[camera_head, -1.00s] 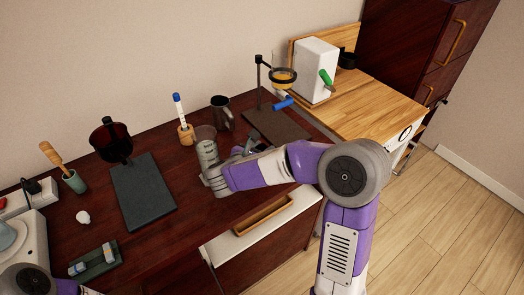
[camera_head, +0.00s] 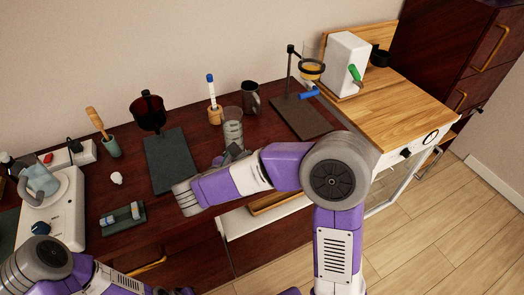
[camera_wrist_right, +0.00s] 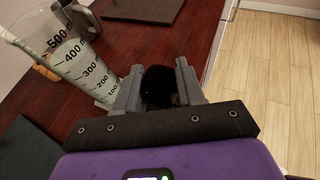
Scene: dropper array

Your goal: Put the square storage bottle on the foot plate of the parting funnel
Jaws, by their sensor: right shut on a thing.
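The parting funnel (camera_head: 312,70), with yellowish contents and a blue tap, hangs in a ring on a stand at the back right of the table. Its dark foot plate (camera_head: 306,120) is bare in the part I see. My right gripper (camera_wrist_right: 158,88) is shut on a dark thing (camera_wrist_right: 160,84), which I take for the square storage bottle; its shape is mostly hidden between the fingers. In the head view my right arm covers most of this gripper, near the table's front edge. Of my left arm only links show at the bottom left.
A graduated beaker (camera_head: 232,128) stands close beside my right gripper; it also shows in the wrist view (camera_wrist_right: 70,60). A metal mug (camera_head: 250,98) stands behind it. A dark red vessel (camera_head: 148,112) stands over a slate plate (camera_head: 172,165).

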